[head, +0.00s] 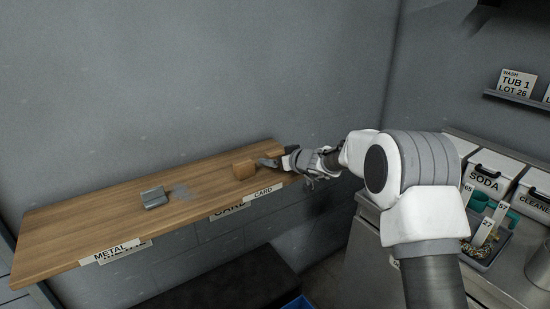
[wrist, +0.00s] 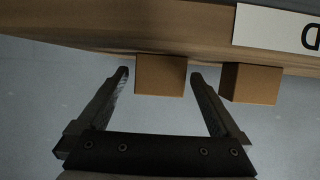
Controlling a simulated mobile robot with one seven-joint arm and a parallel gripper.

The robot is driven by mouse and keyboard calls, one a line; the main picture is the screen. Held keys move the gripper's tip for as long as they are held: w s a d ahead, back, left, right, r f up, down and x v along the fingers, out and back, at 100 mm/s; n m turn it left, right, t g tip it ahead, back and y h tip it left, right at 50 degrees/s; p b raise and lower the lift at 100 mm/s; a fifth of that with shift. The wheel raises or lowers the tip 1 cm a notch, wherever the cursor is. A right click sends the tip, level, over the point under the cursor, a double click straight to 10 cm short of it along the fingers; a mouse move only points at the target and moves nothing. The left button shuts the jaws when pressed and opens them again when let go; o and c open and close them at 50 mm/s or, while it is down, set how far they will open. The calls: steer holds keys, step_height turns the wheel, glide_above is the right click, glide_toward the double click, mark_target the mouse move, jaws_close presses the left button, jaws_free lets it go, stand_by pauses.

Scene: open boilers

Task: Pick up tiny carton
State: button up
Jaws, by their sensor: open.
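A small brown carton (head: 243,170) sits on the wooden shelf (head: 90,220) near its right end in the head view. The wrist view shows two brown box shapes: one carton (wrist: 160,76) lies in line with the gap between my fingertips, and another box (wrist: 251,82) is to the right, outside the right finger. My gripper (head: 268,162) is open and comes from the right, close beside the carton. Whether the fingers overlap the carton's sides or stop just short of it, I cannot tell. In the head view the two boxes are not clearly separable.
A grey metal block (head: 153,197) lies on the shelf to the left. CARD (head: 263,192) and METAL (head: 113,251) labels hang on the shelf's front edge. The wall is close behind. A counter with a SODA bin (head: 486,181) stands at the right.

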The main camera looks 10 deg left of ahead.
steer(key=c, duration=1.3)
steer(key=shift+c, duration=0.2)
step_height(320, 180, up, 28)
steer(key=p, duration=0.7)
